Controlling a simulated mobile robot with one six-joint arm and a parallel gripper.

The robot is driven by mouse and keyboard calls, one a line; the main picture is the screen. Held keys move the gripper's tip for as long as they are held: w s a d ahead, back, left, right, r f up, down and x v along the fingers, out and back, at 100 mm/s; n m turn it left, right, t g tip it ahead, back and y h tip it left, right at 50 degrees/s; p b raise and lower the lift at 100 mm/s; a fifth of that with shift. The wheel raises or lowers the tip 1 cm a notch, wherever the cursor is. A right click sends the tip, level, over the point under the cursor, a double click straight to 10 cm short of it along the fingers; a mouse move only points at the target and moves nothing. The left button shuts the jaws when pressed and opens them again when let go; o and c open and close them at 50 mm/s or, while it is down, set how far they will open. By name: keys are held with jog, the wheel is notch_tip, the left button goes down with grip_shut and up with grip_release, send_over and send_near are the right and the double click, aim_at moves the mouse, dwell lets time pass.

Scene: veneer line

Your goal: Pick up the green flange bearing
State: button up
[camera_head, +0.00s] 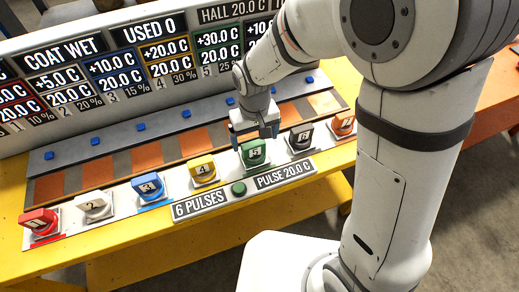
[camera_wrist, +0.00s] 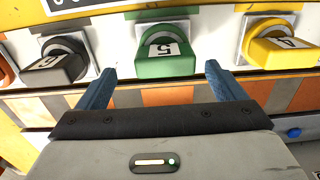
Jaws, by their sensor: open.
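No part that I can clearly identify as a flange bearing shows. The green thing in view is a block-like knob marked 5 (camera_head: 254,153) on a pale square plate, in the row along the panel's front. In the wrist view the blue fingers of my gripper (camera_wrist: 160,68) are open, one to each side of the knob, with visible gaps. Nothing is held.
A black knob marked 6 (camera_head: 300,137) and a yellow knob marked 4 (camera_head: 202,170) flank the green one. A green round button (camera_head: 238,188) sits in front between label plates. A display board (camera_head: 110,75) rises behind. The yellow table (camera_head: 150,265) has a bare front edge.

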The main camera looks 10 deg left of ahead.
aim_at(253, 143)
jog(key=shift+s+a+f+p, duration=0.1)
jog(key=shift+f+p, duration=0.1)
jog(key=shift+f, duration=1)
jog(key=shift+s+a+f+p, duration=0.1)
jog(key=shift+f+p, duration=0.05)
jog(key=shift+f, duration=1)
jog(key=shift+c, duration=0.3)
jog(key=c, duration=1.3)
